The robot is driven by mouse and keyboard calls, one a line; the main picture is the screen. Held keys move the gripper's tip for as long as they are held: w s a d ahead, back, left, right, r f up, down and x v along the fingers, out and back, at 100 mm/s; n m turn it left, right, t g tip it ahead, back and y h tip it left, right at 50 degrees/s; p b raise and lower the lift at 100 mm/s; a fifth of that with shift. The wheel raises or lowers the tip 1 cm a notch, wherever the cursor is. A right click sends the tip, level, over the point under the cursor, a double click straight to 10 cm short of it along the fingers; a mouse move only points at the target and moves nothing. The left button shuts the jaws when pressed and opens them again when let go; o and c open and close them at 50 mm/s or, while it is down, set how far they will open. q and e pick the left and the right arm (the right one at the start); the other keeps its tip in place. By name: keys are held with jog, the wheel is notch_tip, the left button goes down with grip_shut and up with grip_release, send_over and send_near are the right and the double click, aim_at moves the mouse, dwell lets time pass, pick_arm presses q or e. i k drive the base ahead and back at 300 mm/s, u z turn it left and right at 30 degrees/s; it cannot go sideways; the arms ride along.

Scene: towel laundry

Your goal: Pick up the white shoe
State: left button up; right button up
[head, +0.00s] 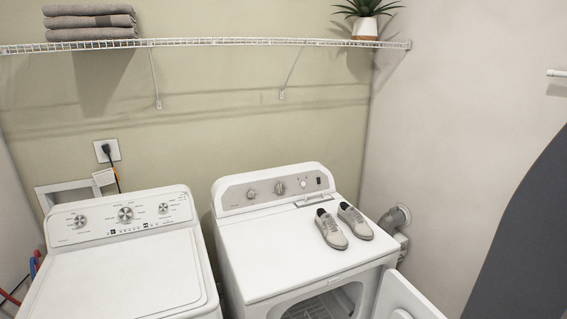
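A pair of whitish-grey shoes lies side by side on top of the right-hand machine, near its right edge. The left shoe of the pair (331,229) and the right shoe (355,221) both point their toes toward the front, with dark openings at the back. They appear very close together. Neither of my grippers shows in the head view.
The shoes rest on a white machine (268,258) with its front door (405,297) open. A second white machine (115,285) stands left. A wire shelf (215,42) above holds folded grey towels (90,22) and a potted plant (365,25). A dark panel (530,240) stands right.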

aim_at(350, 215)
jog(key=z, duration=0.5)
jog(key=i, duration=1.55)
jog(key=u, duration=0.05)
